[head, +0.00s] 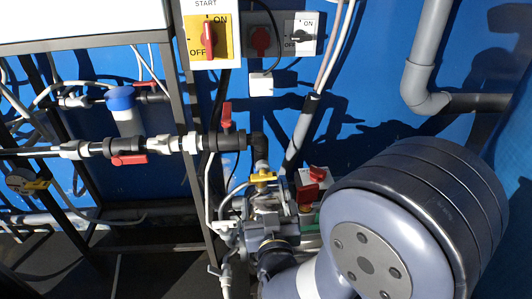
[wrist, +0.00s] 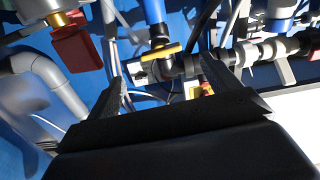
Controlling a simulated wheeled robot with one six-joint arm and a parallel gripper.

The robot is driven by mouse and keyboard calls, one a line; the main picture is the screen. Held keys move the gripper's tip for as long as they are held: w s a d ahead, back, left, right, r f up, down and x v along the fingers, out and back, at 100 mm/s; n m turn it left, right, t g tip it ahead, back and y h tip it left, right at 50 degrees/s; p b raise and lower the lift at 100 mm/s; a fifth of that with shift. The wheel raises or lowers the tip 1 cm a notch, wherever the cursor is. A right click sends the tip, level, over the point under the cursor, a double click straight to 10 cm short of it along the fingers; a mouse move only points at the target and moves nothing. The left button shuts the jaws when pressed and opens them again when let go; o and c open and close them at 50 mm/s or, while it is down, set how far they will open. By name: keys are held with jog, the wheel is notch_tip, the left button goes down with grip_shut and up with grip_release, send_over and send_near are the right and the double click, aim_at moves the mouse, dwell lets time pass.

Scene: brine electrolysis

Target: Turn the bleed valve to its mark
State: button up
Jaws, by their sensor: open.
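My gripper (wrist: 162,75) is open in the wrist view, with nothing between its two dark fingers. In the head view my arm hides it. No readable label shows which handle is the bleed valve, and I cannot make out a mark. A brass valve with a red handle (head: 307,194) stands on the pump at lower centre. In the wrist view a red handle on a brass stem (wrist: 77,43) is at upper left, left of the fingers and apart from them. A yellow handle (head: 263,178) sits left of the brass valve; a yellow handle (wrist: 160,52) also shows beyond the fingertips.
The grey pump (head: 272,222) and its pipes crowd the lower centre. A red pipe handle (head: 227,115) stands upright above, and another red handle (head: 128,159) lies along the left pipe. A yellow switch box (head: 207,38) is at top centre. A grey pipe (head: 422,70) runs at right.

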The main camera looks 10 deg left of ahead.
aim_at(264, 179)
jog(key=x, duration=1.1)
jog(key=shift+w+r, duration=0.15)
jog(key=shift+r, duration=0.15)
jog(key=c, duration=1)
jog(key=shift+b, duration=0.3)
jog(key=shift+f+m+b, duration=0.15)
jog(key=shift+m+b, duration=0.25)
jog(key=shift+b, duration=0.25)
